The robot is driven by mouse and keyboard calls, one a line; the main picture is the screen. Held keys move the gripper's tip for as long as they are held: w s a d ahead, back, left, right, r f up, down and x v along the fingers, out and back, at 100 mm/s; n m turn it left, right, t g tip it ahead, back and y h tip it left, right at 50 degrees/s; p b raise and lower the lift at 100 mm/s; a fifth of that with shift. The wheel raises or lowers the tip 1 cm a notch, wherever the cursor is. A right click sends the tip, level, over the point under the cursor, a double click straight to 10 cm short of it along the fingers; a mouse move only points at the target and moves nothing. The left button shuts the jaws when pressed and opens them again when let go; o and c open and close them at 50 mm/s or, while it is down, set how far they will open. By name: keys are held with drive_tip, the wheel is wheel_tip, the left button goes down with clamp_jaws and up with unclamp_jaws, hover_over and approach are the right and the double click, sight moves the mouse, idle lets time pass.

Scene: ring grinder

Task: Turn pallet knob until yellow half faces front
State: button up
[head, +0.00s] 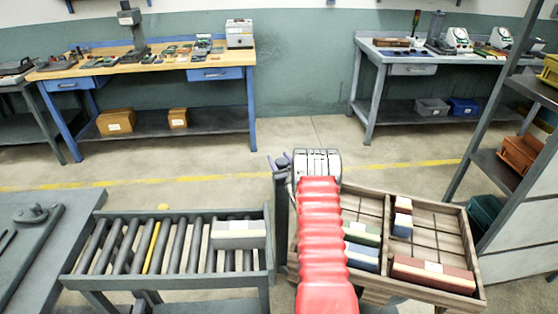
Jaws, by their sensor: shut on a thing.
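My gripper (281,164) shows small in the head view, at the top of a dark post (281,220) between the roller conveyor and the wooden pallet. It is shut on the pallet knob at the top of that post. The fingers and wrist hide the knob, so I cannot tell which way its yellow half faces. The wooden pallet (462,226) stands right of the post, divided into compartments. My red-sleeved arm covers its left part.
Blocks lie in the pallet: a red one (433,276), a blue one (361,258), a green one (362,234). A grey block (238,235) sits on the roller conveyor (128,250) at left. A shelf rack (515,150) stands close at right. Floor behind is clear.

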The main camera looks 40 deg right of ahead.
drive_tip(key=shift+n+y, duration=0.4)
drive_tip(key=shift+y, duration=0.2)
drive_tip(key=shift+w+a+n+t+y, duration=0.1)
drive_tip(key=shift+a+n+t+y, duration=0.2)
drive_tip(key=shift+n+y, duration=0.85)
drive_tip(key=shift+a+n+t+y, duration=0.25)
drive_tip(key=shift+n+y, duration=0.4)
drive_tip(key=shift+y, duration=1)
drive_tip(key=shift+a+n+g+y, duration=0.25)
drive_tip(key=shift+n+y, duration=0.4)
drive_tip(key=shift+y, duration=0.4)
drive_tip(key=shift+a+n+g+y, duration=0.25)
drive_tip(key=shift+n+y, duration=0.45)
drive_tip(key=shift+y, duration=0.3)
drive_tip(key=shift+a+n+g+y, duration=0.25)
drive_tip(key=shift+n+y, duration=0.4)
drive_tip(key=shift+y, duration=0.4)
drive_tip(key=shift+s+a+n+g+y, duration=0.1)
drive_tip(key=shift+s+n+g+y, duration=0.15)
drive_tip(key=shift+n+y, duration=0.35)
drive_tip(key=o, duration=1)
drive_tip(key=shift+o, duration=0.2)
drive_tip(key=v, duration=1.3)
drive_tip(key=shift+s+d, duration=0.25)
drive_tip(key=shift+s, duration=0.05)
